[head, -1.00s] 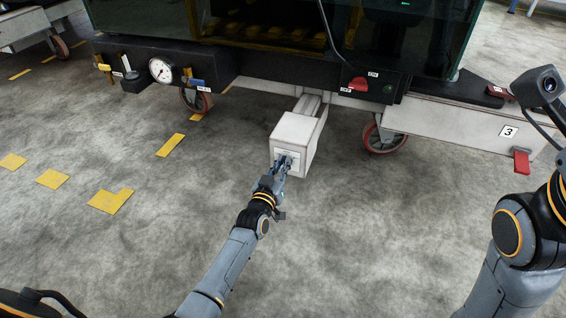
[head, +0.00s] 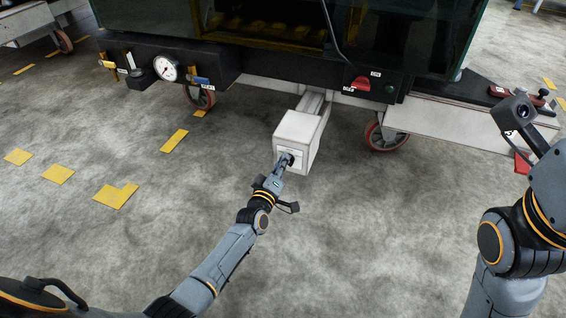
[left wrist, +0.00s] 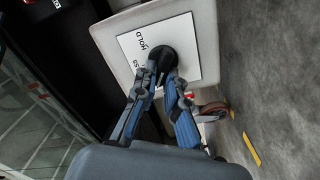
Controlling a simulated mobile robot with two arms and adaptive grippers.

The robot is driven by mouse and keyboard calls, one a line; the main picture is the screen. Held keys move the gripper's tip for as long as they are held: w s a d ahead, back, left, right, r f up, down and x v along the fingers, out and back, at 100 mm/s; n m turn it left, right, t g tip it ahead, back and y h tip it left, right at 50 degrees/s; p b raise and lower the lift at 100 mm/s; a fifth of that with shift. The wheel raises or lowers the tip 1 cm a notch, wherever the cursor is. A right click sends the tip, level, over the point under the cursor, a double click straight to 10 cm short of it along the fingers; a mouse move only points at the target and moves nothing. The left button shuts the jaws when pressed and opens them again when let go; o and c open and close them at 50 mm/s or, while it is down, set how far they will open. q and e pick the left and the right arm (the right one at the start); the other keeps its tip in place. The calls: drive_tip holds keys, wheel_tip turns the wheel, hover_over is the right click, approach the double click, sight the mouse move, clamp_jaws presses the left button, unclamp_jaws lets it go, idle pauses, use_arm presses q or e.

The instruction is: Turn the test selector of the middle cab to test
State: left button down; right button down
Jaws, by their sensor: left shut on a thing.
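The test selector is a black round knob (left wrist: 163,57) on a white label plate (left wrist: 188,35). The plate is on the front face of a pale box (head: 301,128) that sticks out from under the cab ahead. My left gripper (left wrist: 168,80) is shut on the knob, its blue-grey fingers on either side. It also shows in the head view (head: 284,166), low in front of the box. The word HOLD shows beside the knob; another word is partly hidden, so I cannot read the knob's setting. My right gripper is out of view.
The cab's dark front beam carries a pressure gauge (head: 166,69) at left and a red switch (head: 358,84) at right. Red-rimmed wheels (head: 384,135) stand below. The floor in front is open, with yellow marks (head: 116,195).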

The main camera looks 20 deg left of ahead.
use_arm(q)
drive_tip(key=shift+f+n, duration=0.1)
drive_tip(key=shift+n, duration=0.4)
drive_tip(key=c, duration=1.4)
unclamp_jaws()
drive_tip(key=s, duration=1.2)
drive_tip(key=shift+a, duration=0.25)
